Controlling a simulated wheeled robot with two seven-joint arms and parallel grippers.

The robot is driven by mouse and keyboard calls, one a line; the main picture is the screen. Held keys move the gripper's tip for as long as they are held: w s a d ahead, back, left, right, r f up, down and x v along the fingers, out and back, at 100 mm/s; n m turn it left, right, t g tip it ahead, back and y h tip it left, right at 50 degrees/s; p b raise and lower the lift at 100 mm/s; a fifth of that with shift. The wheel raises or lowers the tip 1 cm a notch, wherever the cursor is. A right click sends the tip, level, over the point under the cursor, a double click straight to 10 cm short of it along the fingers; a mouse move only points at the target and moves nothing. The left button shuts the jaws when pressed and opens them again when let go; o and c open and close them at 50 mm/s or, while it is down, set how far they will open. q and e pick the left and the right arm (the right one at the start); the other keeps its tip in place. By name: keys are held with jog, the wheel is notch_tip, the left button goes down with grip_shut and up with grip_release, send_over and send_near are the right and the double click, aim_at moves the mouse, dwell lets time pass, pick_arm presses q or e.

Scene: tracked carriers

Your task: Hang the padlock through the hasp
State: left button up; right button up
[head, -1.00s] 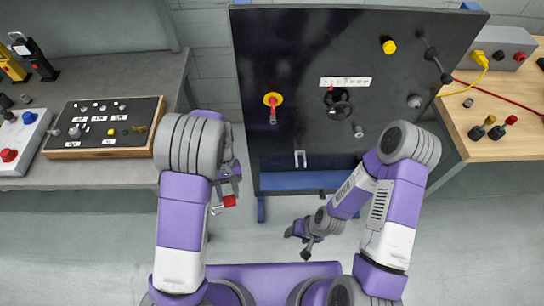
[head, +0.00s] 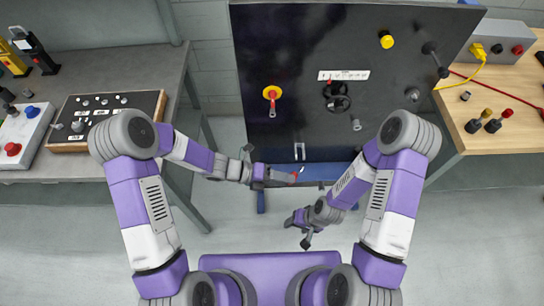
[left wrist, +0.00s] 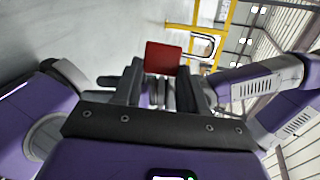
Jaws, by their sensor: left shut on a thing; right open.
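The red padlock (head: 294,177) is held at the tip of my left gripper (head: 285,177), just in front of the black panel's lower edge. In the left wrist view the padlock's red body (left wrist: 162,58) sits between the fingers, with its silver shackle (left wrist: 207,46) extending to the right. The hasp (head: 299,151) is a small silver U-shaped piece low on the black panel. In the head view the padlock appears just below the hasp, apart from it. My right gripper (head: 298,234) is open and empty, lower down over the floor.
A grey bench (head: 80,185) stands left and a wooden table (head: 515,130) right. The floor between is clear.

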pick_arm(q)
jog(key=w+a+r+n+t, duration=0.3)
jog(key=w+n+t, duration=0.2)
jog(key=n+t, duration=0.5)
jog(key=shift+w+r+t+p, duration=0.3)
jog(key=shift+t+p, duration=0.1)
jog(key=shift+t, duration=0.8)
jog(key=w+p, duration=0.1)
jog(key=w, duration=0.8)
jog(key=shift+w, duration=0.4)
jog(key=shift+f+p, duration=0.1)
jog(key=shift+p, duration=0.35)
